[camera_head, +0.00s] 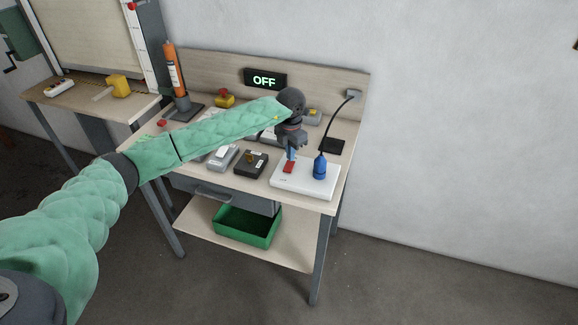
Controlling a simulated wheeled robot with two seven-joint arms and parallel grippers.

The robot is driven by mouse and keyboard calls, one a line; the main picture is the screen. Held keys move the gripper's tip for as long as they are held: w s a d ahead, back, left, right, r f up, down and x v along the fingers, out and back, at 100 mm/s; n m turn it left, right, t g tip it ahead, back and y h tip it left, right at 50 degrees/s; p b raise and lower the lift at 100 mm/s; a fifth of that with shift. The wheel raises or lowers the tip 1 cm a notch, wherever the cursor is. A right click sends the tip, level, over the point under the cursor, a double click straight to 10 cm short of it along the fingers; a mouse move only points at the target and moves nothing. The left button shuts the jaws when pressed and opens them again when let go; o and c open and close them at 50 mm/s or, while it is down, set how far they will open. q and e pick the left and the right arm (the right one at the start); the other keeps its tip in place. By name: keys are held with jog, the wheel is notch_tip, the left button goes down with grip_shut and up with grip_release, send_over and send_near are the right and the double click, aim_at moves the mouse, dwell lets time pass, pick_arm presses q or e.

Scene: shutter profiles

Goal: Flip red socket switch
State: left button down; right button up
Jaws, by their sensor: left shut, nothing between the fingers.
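The red switch (289,168) sits on a white socket board (310,188) at the front right of the workbench. A blue plug (320,167) stands upright in the same board, with a black cable rising from it to a wall outlet. My left arm reaches in from the left across the bench. My left gripper (290,157) points down, shut and empty, right above the red switch; I cannot tell whether its tips touch it. A dark display (265,79) on the back panel reads OFF in green. My right gripper is not in view.
On the bench are a grey box (223,158), a dark box with a brass-coloured knob (251,164), a yellow and red button (224,99), a black pad (331,146) and an orange tube (174,70). A green bin (247,227) stands on the lower shelf.

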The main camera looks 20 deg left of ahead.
aim_at(290, 163)
pick_arm(q)
jog(key=shift+f+b, duration=0.7)
jog(key=shift+f, duration=0.25)
dwell(0.6)
jog(key=shift+r, duration=0.1)
jog(key=shift+r+p, duration=0.6)
jog(key=shift+r, duration=2.85)
jog(key=shift+f, duration=0.1)
